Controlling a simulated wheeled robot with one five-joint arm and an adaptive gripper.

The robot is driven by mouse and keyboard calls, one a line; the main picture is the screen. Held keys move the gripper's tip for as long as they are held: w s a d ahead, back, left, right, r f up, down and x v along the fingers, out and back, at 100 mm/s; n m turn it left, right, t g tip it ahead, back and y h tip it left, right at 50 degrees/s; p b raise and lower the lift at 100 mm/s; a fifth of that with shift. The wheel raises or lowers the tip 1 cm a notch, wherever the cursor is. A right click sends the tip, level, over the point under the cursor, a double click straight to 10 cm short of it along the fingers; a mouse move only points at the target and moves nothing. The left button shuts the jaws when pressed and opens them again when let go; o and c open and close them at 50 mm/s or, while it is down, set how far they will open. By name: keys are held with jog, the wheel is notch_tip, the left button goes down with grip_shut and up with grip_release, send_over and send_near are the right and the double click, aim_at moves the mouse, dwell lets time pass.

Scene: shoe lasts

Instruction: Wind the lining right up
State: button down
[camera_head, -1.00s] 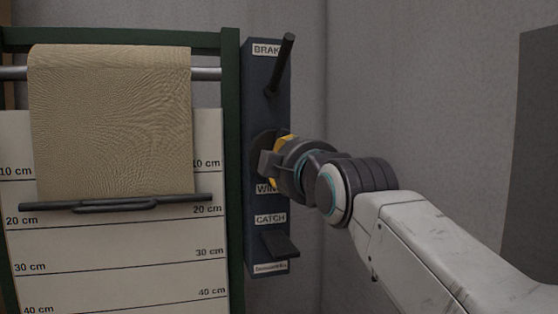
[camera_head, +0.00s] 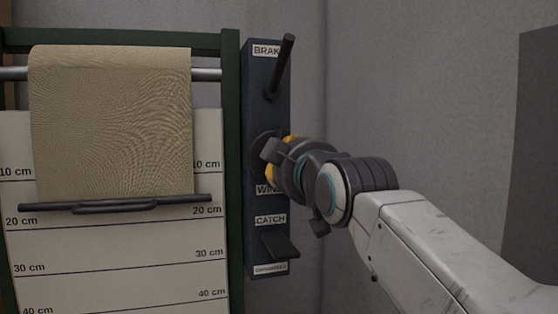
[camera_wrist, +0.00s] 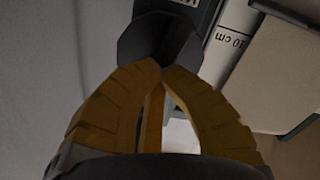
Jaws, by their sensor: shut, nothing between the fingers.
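The lining (camera_head: 112,120) is a tan cloth hanging from a metal roller (camera_head: 207,74). Its lower edge carries a dark bar (camera_head: 115,204), level with a point between the 10 cm and 20 cm marks, close to 20 cm. The dark winding knob (camera_head: 262,150) sits above the WIND label (camera_head: 268,189) on a blue panel (camera_head: 258,220). My gripper (camera_head: 275,150) is at the knob, its yellow fingers partly hidden by its own body. In the wrist view my gripper (camera_wrist: 160,68) has its fingertips together, against or just before the dark knob (camera_wrist: 160,40). Whether they touch is unclear.
A brake lever (camera_head: 281,65) sticks up and outward at the panel's top. A catch lever (camera_head: 280,246) juts out below the knob. A green frame (camera_head: 231,150) stands left of the panel. The grey wall (camera_head: 420,80) to the right is bare.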

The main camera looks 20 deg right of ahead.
jog(key=shift+m, duration=1.7)
jog(key=c, duration=1.9)
grip_release()
jog(key=o, duration=0.8)
jog(key=shift+o, duration=0.2)
jog(key=s+b, duration=0.2)
jog(key=s, duration=0.8)
jog(key=shift+b, duration=0.3)
jog(key=shift+r, duration=0.1)
